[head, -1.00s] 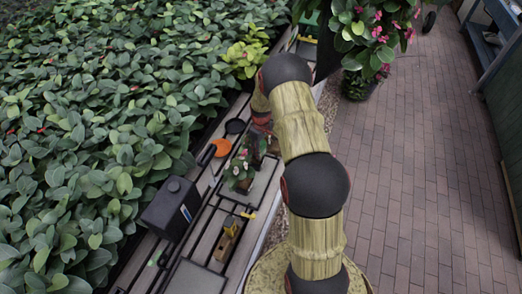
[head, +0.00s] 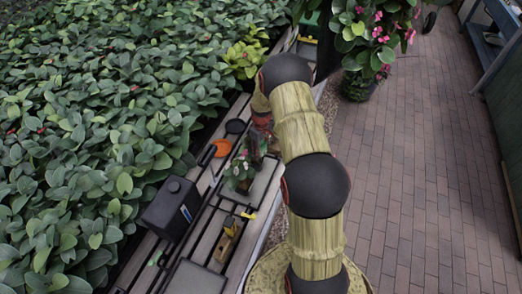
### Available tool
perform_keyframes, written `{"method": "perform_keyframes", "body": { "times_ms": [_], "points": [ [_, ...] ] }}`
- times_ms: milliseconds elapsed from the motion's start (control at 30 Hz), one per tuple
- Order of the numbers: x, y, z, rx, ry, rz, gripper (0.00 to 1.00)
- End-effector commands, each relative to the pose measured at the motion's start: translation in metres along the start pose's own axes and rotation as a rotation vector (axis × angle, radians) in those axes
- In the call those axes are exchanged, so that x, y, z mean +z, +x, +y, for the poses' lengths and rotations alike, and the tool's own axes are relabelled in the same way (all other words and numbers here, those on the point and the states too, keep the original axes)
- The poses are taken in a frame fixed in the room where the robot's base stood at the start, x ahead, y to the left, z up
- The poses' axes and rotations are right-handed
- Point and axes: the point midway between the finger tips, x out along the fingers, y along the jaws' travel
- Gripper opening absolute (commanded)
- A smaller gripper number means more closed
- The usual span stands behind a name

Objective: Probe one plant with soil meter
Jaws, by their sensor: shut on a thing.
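My gripper (head: 261,138) hangs from my arm over the bench, beside a small potted plant (head: 239,174) with a few pale and red flowers. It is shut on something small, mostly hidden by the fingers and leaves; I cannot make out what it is. I cannot tell whether that thing touches the plant's soil. A wooden holder with a yellow item (head: 230,230) stands nearer on the bench. No soil meter can be clearly identified.
The narrow bench (head: 204,239) also bears a black canister (head: 172,207), an orange dish (head: 222,148) and a dark dish (head: 235,126). Dense foliage (head: 90,110) fills the left. A flowering plant (head: 367,45) stands behind, and the brick path (head: 420,190) at right is clear.

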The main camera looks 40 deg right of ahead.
Motion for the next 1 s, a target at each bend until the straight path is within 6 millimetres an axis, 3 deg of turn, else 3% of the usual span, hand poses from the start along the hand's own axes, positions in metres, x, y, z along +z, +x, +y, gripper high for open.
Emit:
{"method": "perform_keyframes", "body": {
  "times_ms": [467, 500, 867, 1000],
  "points": [
    [-0.0002, -0.0002, 0.0001, 0.000, 0.000, 0.000, 0.12],
    [-0.0002, -0.0002, 0.0001, 0.000, 0.000, 0.000, 0.39],
    [-0.0001, -0.0001, 0.0001, 0.000, 0.000, 0.000, 0.60],
    [0.0000, -0.0001, 0.0001, 0.000, 0.000, 0.000, 0.60]
  ]
}}
